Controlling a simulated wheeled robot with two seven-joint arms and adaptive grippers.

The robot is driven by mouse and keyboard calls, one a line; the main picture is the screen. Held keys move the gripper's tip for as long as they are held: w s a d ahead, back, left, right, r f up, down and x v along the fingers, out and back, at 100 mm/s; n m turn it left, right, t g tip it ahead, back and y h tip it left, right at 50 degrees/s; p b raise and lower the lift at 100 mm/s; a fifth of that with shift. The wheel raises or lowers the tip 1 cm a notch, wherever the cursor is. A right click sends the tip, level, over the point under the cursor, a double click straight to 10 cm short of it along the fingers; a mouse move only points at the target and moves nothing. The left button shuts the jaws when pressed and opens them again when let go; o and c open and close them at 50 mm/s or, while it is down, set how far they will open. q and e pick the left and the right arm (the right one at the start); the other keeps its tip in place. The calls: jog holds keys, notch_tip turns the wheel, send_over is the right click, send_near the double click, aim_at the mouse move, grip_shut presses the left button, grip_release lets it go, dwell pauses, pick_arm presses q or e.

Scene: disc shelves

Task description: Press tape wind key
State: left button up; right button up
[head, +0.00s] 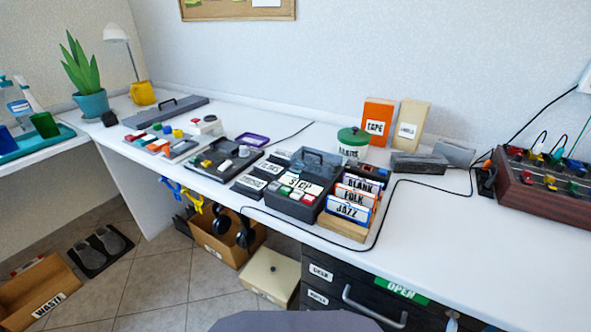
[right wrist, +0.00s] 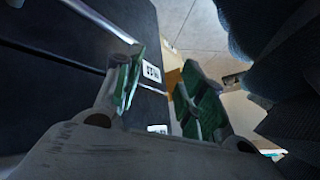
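A dark grey tape machine (head: 292,206) with a carry handle stands on the white desk, right of the middle in the head view. A row of small keys (head: 296,192) in red, green and pale colours runs along its front. White labels (head: 305,180) lie near the keys, too small to read surely, so I cannot tell which is the wind key. My right gripper (right wrist: 160,78) shows only in the right wrist view, its green-padded fingers apart and nothing between them. It is near a dark drawer front (right wrist: 100,70), below the desk top. My left gripper is not in view.
Labelled tape sleeves (head: 348,211) stand in a wooden holder right of the machine. A black cable (head: 392,200) loops across the desk. A red-brown mixer box (head: 545,190) is far right. The desk's front right is clear.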

grip_shut()
dwell(0.3)
dwell(1.2)
